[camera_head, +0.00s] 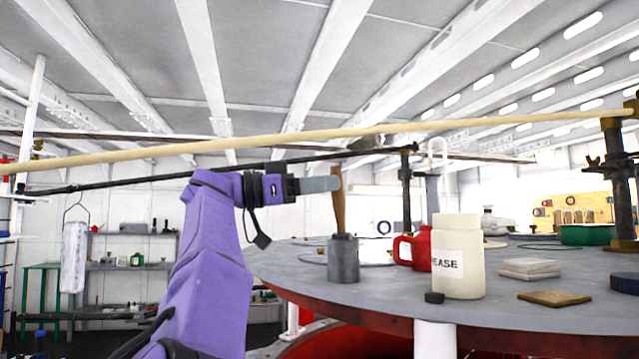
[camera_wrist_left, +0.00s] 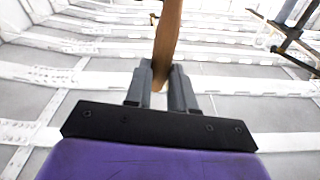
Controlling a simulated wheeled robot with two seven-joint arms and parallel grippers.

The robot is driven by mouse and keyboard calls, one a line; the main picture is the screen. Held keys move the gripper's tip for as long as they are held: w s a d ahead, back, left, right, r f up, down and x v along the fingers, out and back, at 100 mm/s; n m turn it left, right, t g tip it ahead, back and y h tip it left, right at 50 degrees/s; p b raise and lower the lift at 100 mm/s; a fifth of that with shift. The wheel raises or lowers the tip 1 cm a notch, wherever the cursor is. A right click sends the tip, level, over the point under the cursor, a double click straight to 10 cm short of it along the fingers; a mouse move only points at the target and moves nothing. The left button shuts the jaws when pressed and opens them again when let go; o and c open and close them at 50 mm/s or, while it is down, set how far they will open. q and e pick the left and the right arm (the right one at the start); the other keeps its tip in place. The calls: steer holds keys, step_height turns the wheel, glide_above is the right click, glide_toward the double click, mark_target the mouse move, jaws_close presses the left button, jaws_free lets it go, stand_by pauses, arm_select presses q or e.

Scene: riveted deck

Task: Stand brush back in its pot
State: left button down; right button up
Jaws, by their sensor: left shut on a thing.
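The brush (camera_head: 338,212) has a brown wooden handle and stands about upright, its top in my left gripper (camera_head: 332,184). The pot (camera_head: 344,262) is a dark grey cylinder near the left edge of the round table. The brush's lower end meets the pot's mouth in the head view; its bristles are hidden, and I cannot tell how deep they sit. In the left wrist view, both fingers of the gripper (camera_wrist_left: 161,90) are closed around the brush handle (camera_wrist_left: 168,35). My right gripper is not in view.
On the grey round table (camera_head: 400,300) stand a red jug (camera_head: 412,250), a cream labelled canister (camera_head: 458,262), a small black cap (camera_head: 434,297), pale stacked tiles (camera_head: 530,268) and a brown flat square (camera_head: 553,298). A long tan pole (camera_head: 300,140) crosses above my arm.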

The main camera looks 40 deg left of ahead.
arm_select(q)
steer(key=shift+w+f+b, duration=0.2)
steer(key=shift+f+b, duration=0.5)
steer(key=shift+f, duration=0.4)
steer(key=c, duration=0.9)
jaws_free()
steer(key=shift+r, duration=0.1)
steer(key=shift+o, duration=0.2)
steer(key=b+v, duration=0.3)
steer(key=v, duration=0.7)
steer(key=shift+s, duration=0.2)
steer(key=shift+a, duration=0.15)
